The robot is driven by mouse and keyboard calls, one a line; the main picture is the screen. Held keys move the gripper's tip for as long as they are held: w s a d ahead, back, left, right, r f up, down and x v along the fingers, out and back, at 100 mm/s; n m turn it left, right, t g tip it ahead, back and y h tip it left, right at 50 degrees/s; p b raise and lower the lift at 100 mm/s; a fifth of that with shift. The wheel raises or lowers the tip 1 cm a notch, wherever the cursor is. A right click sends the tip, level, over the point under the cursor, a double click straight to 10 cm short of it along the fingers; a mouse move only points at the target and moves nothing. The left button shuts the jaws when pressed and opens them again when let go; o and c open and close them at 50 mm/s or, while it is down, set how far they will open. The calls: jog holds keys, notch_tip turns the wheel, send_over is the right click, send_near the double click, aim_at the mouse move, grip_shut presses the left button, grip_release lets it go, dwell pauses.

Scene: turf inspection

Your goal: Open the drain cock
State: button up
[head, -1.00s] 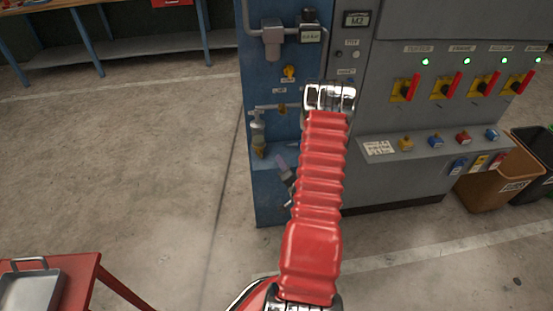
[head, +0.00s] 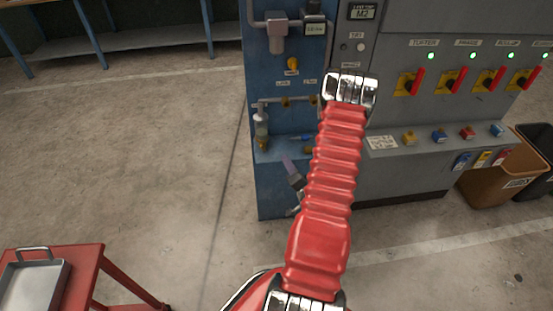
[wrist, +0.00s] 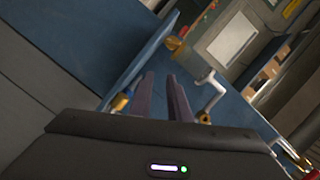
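The blue panel (head: 275,80) carries grey pipework and a clear filter bowl (head: 261,128) with a brass fitting (head: 263,145) at its lower end. I cannot tell for certain which fitting is the drain cock. My gripper (head: 287,161) is below and right of the bowl, apart from it; its far side is hidden by my arm. In the wrist view, its two purple fingers (wrist: 160,77) stand apart with nothing between them. A brass part (wrist: 175,44) shows beyond the tips, and a pale bent pipe or lever (wrist: 211,92) shows to their right.
A blue ledge (head: 283,150) juts out under the bowl. The grey cabinet (head: 400,100) with red-handled switches stands right. A red trolley (head: 85,265) with a metal tray (head: 35,285) is at lower left. Open floor (head: 150,150) lies between.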

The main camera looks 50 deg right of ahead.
jog(key=w+a+r+n+g+y, duration=0.2)
jog(key=w+a+r+n, duration=0.35)
jog(key=a+r, duration=0.35)
jog(key=w+a+r+n+g+y, duration=0.1)
jog(key=w+a+r+n+g, duration=0.1)
jog(key=w+a+r+n, duration=0.65)
jog(key=s+a+r+g+y, duration=0.25)
jog(key=s+a+r, duration=0.55)
jog(key=a+r, duration=0.45)
jog(key=s+a+r+n+g+y, duration=0.2)
jog(key=s+a+n, duration=0.1)
jog(key=s+a, duration=1)
jog(key=shift+s+r+n+y, duration=0.15)
jog(key=shift+s+n+y, duration=0.05)
jog(key=shift+n+y, duration=0.2)
jog(key=shift+a, duration=0.1)
